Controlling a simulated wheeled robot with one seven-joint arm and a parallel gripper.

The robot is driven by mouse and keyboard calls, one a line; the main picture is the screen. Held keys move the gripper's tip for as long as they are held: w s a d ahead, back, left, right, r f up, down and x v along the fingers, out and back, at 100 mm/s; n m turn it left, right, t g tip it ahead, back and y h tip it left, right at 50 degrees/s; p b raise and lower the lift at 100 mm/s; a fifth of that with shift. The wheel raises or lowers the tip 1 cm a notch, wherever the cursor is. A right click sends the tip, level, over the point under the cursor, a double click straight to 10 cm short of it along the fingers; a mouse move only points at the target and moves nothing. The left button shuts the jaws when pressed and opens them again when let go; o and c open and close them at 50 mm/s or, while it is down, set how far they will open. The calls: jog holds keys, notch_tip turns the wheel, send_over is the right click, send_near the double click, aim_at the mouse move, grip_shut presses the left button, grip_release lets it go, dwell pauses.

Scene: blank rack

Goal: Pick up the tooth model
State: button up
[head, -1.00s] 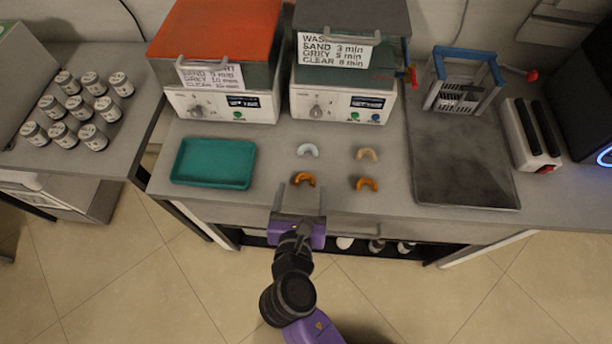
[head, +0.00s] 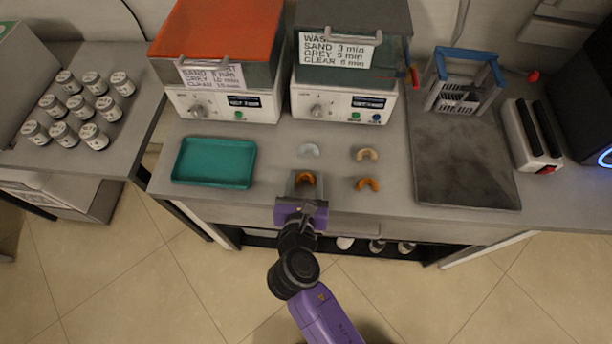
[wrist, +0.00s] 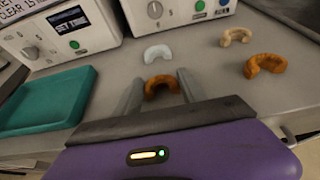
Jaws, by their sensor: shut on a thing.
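Several arch-shaped tooth models are at the bench front. My gripper (head: 306,184) is shut on the front left orange tooth model (head: 305,177). In the wrist view this orange model (wrist: 161,82) shows between the two grey fingers of my gripper (wrist: 160,88). I cannot tell whether it still touches the bench. A second orange model (head: 368,184) lies to its right, also in the wrist view (wrist: 266,64). Behind them lie a white model (head: 309,149) and a beige model (head: 366,154).
A teal tray (head: 178,174) lies left of the models on the grey bench (head: 270,150). Two machines with lids, orange (head: 215,30) and grey (head: 350,18), stand behind. A dark mat (head: 462,165) and a blue-handled basket (head: 465,95) are at the right.

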jog(key=shift+r, duration=0.1)
notch_tip(320, 180, up, 20)
jog(key=p, duration=0.3)
dwell(0.3)
